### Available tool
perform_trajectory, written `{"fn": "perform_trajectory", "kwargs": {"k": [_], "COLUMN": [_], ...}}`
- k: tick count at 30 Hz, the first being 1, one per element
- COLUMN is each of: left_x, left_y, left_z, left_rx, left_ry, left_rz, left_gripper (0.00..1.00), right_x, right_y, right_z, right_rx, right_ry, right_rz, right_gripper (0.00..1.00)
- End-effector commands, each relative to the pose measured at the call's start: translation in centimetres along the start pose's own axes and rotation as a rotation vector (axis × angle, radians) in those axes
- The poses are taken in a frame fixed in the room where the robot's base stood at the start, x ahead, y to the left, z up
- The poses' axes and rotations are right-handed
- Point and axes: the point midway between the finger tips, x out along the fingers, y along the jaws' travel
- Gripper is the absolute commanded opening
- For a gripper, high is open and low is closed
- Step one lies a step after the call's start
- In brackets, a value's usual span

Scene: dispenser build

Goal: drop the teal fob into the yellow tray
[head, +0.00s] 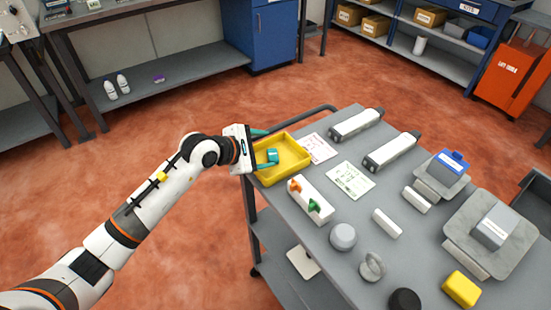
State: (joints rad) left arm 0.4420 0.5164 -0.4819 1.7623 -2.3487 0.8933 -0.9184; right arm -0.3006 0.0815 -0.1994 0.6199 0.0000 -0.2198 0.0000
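The yellow tray (293,158) sits at the far left corner of the grey cart top. A teal fob (272,155) shows inside the tray's outline, near its left side. My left gripper (262,148) reaches in from the left over the tray's left edge. Its fingers look spread apart, with a teal piece at the upper finger and the fob close to the lower one. Whether the fob touches the tray floor or the lower finger is hard to tell. My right gripper is not in view.
A white block with orange and green pieces (310,199) stands just in front of the tray. Paper cards (350,180), grey-white bars (391,152), a grey knob (343,237) and a yellow block (461,289) occupy the cart. Open floor lies left of it.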

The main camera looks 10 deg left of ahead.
Motion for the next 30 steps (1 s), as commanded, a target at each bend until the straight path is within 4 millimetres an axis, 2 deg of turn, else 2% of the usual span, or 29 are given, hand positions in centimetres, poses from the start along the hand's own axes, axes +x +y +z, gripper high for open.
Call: {"fn": "perform_trajectory", "kwargs": {"k": [9, 13, 17, 24, 30], "left_x": [0.1, -0.8, -3.1, -8.3, -11.1], "left_y": [0.6, 0.6, 0.6, 0.4, 0.2], "left_z": [0.3, 0.4, 0.6, 0.4, 0.2], "left_rx": [-0.002, -0.002, 0.002, 0.004, 0.001], "left_ry": [-0.006, -0.007, -0.01, -0.007, -0.004], "left_rz": [0.014, 0.014, 0.012, 0.007, 0.004], "left_gripper": [0.71, 0.71, 0.71, 0.71, 0.71], "right_x": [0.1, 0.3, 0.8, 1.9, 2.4], "right_y": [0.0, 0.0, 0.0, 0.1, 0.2], "right_z": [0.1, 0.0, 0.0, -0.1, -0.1], "right_rx": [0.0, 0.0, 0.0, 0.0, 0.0], "right_ry": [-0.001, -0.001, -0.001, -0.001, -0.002], "right_rz": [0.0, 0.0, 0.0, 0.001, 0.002], "right_gripper": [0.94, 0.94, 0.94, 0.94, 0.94]}}
